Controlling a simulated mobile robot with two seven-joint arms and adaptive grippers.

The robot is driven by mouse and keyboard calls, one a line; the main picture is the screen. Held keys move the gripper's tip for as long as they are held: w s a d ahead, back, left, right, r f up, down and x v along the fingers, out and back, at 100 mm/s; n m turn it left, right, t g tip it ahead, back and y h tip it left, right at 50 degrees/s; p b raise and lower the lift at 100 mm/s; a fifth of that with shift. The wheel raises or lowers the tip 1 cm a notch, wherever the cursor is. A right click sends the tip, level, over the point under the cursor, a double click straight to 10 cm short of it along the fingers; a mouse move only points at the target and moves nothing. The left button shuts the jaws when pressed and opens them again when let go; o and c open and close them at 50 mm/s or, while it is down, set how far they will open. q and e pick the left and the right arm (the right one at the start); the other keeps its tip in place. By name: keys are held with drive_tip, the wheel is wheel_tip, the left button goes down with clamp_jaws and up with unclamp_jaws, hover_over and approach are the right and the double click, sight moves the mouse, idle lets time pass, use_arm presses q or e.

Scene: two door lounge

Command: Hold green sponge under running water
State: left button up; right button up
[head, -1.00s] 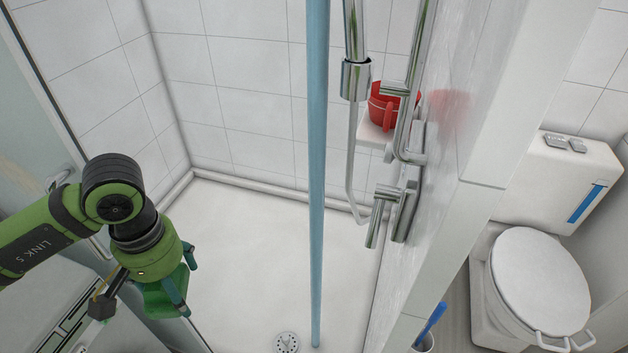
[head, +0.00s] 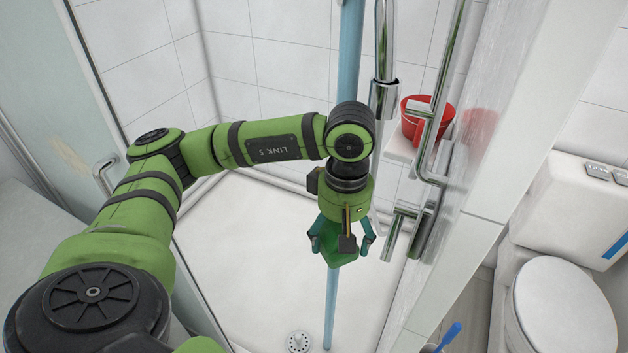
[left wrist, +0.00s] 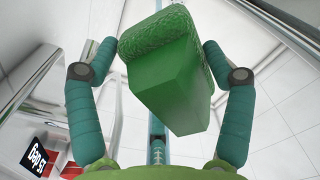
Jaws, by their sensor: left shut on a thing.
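The green sponge (head: 341,259) is held between the teal fingers of my left gripper (head: 341,246), inside the shower. In the left wrist view the sponge (left wrist: 170,85) fills the space between the fingers of my left gripper (left wrist: 160,50). The running water (head: 350,60) is a blue vertical column. In the head view it passes behind my left arm and shows again below the sponge, so the two line up. My arm hides the stretch between, and I cannot tell whether water touches the sponge. My right gripper is not in view.
Chrome shower pipes (head: 385,45) and a handle (head: 407,215) stand just right of my gripper. A red bucket (head: 424,118) sits on a shelf behind them. The white shower floor (head: 240,255) is clear around a drain (head: 298,342). A toilet (head: 565,310) stands beyond the partition.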

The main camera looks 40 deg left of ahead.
use_arm(q)
drive_tip(key=a+r+n+p, duration=0.2)
drive_tip(key=a+r+n, duration=0.15)
drive_tip(key=n, duration=0.65)
drive_tip(key=a+r+n+p, duration=0.2)
drive_tip(key=a+r+n, duration=0.15)
drive_tip(key=n, duration=0.65)
drive_tip(key=w+a+f+p, duration=0.1)
drive_tip(key=w, duration=0.8)
drive_tip(key=shift+w+m, duration=0.3)
drive_tip(key=shift+w, duration=0.1)
drive_tip(key=shift+a+f, duration=0.1)
drive_tip(key=shift+f, duration=0.05)
idle(1.4)
